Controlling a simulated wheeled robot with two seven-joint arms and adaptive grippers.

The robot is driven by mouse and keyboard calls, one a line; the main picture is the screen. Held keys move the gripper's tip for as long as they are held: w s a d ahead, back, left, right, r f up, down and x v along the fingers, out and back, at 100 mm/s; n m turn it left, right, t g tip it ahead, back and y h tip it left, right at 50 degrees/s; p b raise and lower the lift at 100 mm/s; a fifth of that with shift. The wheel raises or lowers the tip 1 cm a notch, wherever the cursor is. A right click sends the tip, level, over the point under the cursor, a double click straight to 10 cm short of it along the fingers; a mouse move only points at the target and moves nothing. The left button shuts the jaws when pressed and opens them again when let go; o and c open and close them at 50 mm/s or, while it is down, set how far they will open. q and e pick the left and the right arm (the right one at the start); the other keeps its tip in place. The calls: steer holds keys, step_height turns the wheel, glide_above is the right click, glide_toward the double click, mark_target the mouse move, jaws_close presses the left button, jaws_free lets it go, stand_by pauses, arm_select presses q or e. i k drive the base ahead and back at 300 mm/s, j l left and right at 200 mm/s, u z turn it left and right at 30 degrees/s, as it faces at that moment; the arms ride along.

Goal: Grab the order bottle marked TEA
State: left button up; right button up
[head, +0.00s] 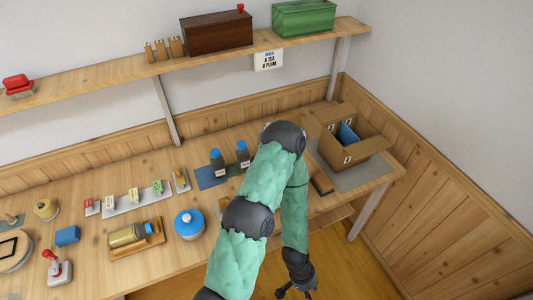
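Two dark bottles with blue caps, a left one (217,163) and a right one (242,153), stand upright side by side on a blue mat (207,181) at the back of the table. Each has a small white label. The lettering is too small to tell surely which reads TEA. My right arm rises in front of the table, just right of these bottles, and bends down. Its gripper (296,293) hangs low at the bottom edge, off the table and away from the bottles. Its fingers look spread and empty. My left gripper is out of view.
A sign (268,60) under the shelf lists A TEA, B PLUM. A cardboard box (350,158) stands on a grey mat at right. A blue-lidded jar (189,223) and a lying bottle (127,235) on a wooden tray are nearer. Several small labelled items stand at left.

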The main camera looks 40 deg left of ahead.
mark_target(242, 152)
steer(key=u, duration=1.75)
steer(key=i+l, duration=0.1)
steer(key=l, duration=0.35)
steer(key=i+l, duration=0.1)
steer(key=l, duration=0.4)
steer(key=j+u, duration=0.05)
